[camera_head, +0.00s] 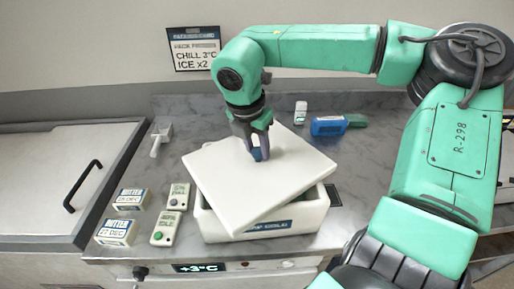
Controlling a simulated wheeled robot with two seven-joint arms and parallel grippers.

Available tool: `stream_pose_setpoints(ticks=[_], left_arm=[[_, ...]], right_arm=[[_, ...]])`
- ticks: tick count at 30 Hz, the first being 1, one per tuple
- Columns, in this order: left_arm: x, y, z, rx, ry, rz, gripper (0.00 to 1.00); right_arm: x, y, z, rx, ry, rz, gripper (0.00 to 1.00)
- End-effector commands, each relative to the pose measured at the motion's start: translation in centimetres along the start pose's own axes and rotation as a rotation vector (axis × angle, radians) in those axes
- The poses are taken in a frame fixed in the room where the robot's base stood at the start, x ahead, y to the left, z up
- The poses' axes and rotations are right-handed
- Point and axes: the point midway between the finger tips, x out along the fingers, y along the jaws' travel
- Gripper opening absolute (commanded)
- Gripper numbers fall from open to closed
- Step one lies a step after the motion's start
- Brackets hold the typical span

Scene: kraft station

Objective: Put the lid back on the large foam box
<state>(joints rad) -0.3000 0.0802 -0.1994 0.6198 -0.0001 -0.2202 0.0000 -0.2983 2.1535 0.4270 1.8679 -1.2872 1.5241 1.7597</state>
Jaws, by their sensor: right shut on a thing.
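The large foam box (313,213) is white, with a blue label on its front, and stands on the grey marbled counter. Its white lid (228,184) is over it, turned askew to the box, with corners jutting past the rim. A dark gap and part of the box wall show at the right. I cannot tell whether the lid touches the rim. My right gripper (259,152) points down at the middle of the lid and is shut on it; the grip point is partly hidden by the fingers. My left gripper is not in view.
Two butter packs (116,232) and two small control units (166,227) lie left of the box. A white scoop (160,138) lies behind them. A blue item (328,126) and a small white bottle (300,113) stand behind the box. A steel hatch (50,180) is at left.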

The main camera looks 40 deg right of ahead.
Motion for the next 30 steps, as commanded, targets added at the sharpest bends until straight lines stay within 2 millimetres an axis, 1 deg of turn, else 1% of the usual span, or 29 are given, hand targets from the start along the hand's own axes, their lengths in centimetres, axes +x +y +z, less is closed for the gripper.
stream_pose_setpoints(ticks=[11, 22, 30], left_arm=[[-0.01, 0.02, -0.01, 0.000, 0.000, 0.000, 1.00], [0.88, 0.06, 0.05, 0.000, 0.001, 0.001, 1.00], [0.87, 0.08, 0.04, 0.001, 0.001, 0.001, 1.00]], right_arm=[[-0.04, 0.00, 0.01, 0.000, 0.000, 0.000, 0.00], [0.10, 0.01, -0.02, 0.000, -0.001, 0.001, 0.00], [-0.01, 0.00, 0.00, 0.000, 0.000, 0.000, 0.00]])
